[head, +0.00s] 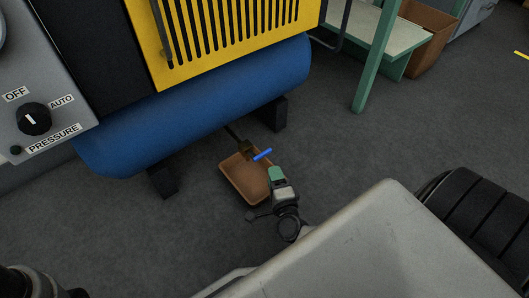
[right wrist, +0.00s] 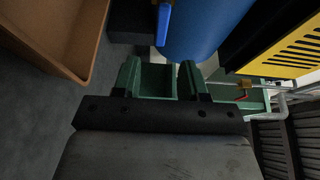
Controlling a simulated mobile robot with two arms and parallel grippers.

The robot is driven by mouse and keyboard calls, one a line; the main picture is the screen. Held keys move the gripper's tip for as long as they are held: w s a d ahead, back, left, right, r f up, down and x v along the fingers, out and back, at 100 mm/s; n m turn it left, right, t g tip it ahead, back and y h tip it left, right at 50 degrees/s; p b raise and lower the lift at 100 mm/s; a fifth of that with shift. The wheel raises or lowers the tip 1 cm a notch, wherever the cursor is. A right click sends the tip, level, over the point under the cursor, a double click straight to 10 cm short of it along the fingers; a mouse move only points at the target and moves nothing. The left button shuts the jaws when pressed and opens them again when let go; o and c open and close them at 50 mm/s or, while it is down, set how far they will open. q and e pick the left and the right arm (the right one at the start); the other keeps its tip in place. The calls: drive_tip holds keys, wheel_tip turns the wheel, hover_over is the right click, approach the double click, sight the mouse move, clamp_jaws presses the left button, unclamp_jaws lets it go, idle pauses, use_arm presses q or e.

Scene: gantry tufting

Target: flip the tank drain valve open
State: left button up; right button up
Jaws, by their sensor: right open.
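The blue tank (head: 200,105) lies under the yellow-grilled machine. Its drain valve (head: 246,149) is a small brass body on a short pipe below the tank, with a blue lever (head: 263,154) sticking out to the right. My right gripper (head: 276,170), with green fingers, is just below the lever in the head view, apart from it as far as I can tell. In the right wrist view the fingers (right wrist: 160,72) are spread with nothing between them, and the blue lever (right wrist: 163,24) is ahead of them. My left gripper does not show.
A brown tray (head: 236,182) sits on the floor under the valve; it also shows in the right wrist view (right wrist: 82,40). Dark tank feet (head: 162,181) stand nearby. A control panel (head: 60,95) is at left, a green-legged bench (head: 376,60) at upper right.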

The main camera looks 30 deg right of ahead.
sight(266, 154)
drive_tip(key=b+x, duration=0.4)
drive_tip(key=x, duration=0.5)
drive_tip(key=shift+w, duration=0.3)
clamp_jaws()
